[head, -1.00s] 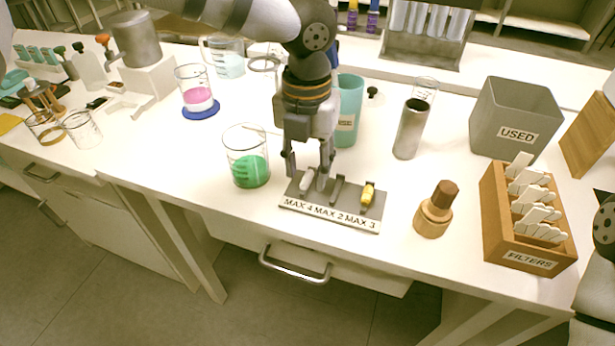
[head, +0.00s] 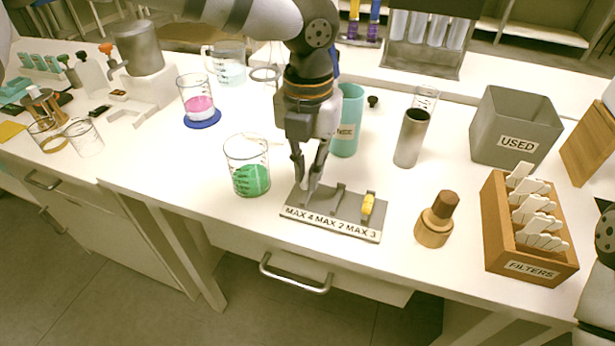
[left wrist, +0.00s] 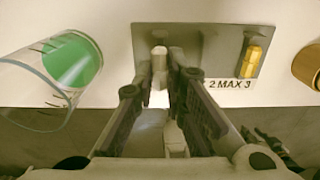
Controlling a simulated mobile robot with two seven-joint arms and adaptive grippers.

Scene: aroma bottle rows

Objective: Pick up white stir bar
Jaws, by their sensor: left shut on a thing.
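The white stir bar (left wrist: 159,58) lies at the left slot of the grey labelled holder (head: 335,222), and the fingers hide most of it in the head view. My left gripper (head: 309,190) points down over that slot. In the left wrist view its fingertips (left wrist: 160,78) are closed around the white bar, one on each side. A yellow stir bar (head: 367,204) rests in the right slot of the holder, and it also shows in the left wrist view (left wrist: 252,61). The middle slot looks empty.
A beaker of green liquid (head: 247,168) stands just left of the holder. A brown-topped wooden piece (head: 436,222) and the filters box (head: 526,228) stand to the right. A teal container (head: 347,120) and a metal cylinder (head: 411,138) stand behind.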

